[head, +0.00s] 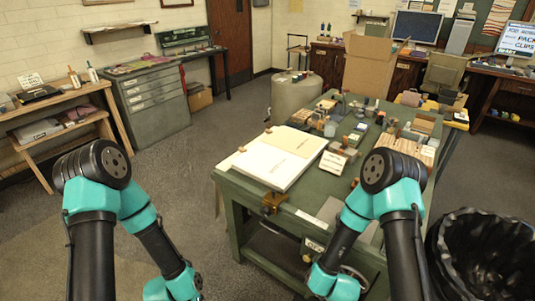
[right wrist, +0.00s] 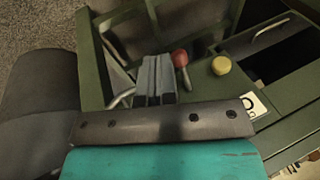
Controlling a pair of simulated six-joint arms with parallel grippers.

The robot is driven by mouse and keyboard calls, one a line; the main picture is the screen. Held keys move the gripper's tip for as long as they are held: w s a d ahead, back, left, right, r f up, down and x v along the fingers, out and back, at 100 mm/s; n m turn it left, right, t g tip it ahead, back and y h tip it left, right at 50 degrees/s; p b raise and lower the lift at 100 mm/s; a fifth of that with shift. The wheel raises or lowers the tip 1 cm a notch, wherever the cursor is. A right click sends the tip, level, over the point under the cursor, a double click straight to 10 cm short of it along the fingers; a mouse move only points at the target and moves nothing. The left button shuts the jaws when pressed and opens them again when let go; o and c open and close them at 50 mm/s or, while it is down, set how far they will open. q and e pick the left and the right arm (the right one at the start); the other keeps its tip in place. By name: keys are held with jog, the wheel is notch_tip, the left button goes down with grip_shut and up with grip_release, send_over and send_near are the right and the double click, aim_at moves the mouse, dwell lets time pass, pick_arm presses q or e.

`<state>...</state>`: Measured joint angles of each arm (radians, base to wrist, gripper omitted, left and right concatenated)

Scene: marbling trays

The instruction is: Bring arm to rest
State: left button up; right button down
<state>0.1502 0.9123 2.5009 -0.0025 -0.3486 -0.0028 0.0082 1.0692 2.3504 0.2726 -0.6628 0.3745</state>
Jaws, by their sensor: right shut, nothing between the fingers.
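My right gripper (right wrist: 156,62) shows in the right wrist view as grey fingers pressed together, empty. It is beside the green frame of the workbench; whether it touches anything is unclear. In the head view my right arm bends down in front of the green workbench (head: 232,196), and its gripper is not seen. My left arm is folded down over the floor at the left, and its gripper is out of the picture.
In the right wrist view a red knob (right wrist: 180,58) and a yellow round knob (right wrist: 221,65) lie close beyond the fingers. A black-lined bin (head: 455,240) stands at right. A white board (head: 262,178) lies on the bench. Open floor (head: 185,195) is at left.

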jog(key=s+d+r+n+g+y, duration=0.2)
jog(key=s+d+r+n+g, duration=0.1)
jog(key=s+n, duration=0.3)
jog(key=shift+s+d+r, duration=0.3)
jog(key=shift+s, duration=0.55)
dwell(5.9)
